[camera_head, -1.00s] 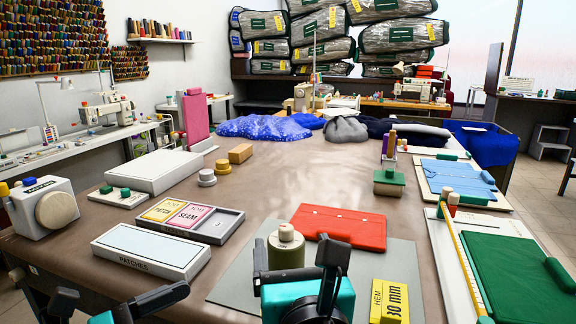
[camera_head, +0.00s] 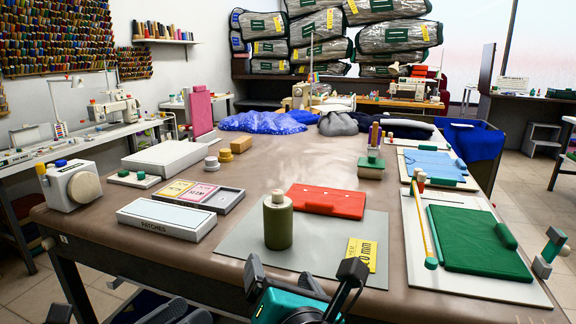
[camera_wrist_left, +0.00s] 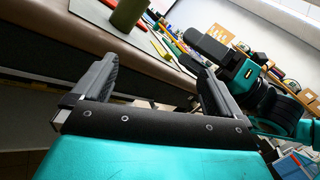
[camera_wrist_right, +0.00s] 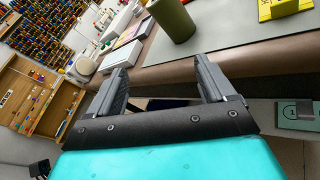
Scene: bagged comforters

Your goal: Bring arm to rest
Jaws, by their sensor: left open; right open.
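My left gripper (camera_head: 182,313) shows only as dark fingertips at the bottom edge of the head view, in front of the table. In the left wrist view its two fingers (camera_wrist_left: 160,72) stand wide apart with nothing between them. My right gripper (camera_head: 303,275) is at the bottom centre of the head view, by the table's front edge. In the right wrist view its fingers (camera_wrist_right: 160,75) are also wide apart and empty. Both grippers are clear of the table's objects. Part of my other arm shows at the right of the left wrist view.
The brown table (camera_head: 290,168) has its front edge just ahead. Bagged comforters (camera_head: 320,22) are stacked at the back.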

